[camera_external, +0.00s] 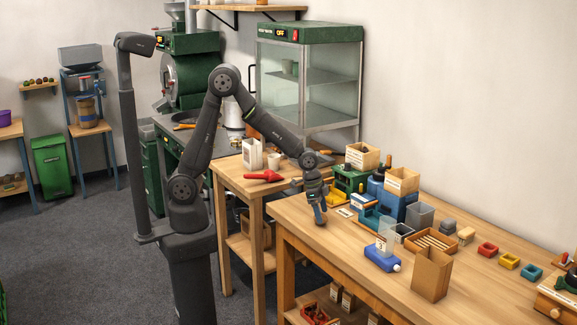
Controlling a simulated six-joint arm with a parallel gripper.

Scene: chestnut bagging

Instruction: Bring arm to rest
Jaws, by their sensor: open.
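My gripper (320,214) points down above the left end of the wooden workbench (340,249). Its jaws are open, and I see nothing held between them. The fingertips are small in this view, and I cannot tell how close they are to the bench top. My arm reaches from its base at the left, up over the elbow and down to the bench.
A brown paper bag (431,275) stands at the bench front. A blue scale (382,258), a slatted wooden tray (432,241) and blue and green machines sit right of my gripper. A red object (263,176) lies on the side table. A glass cabinet (309,80) stands behind.

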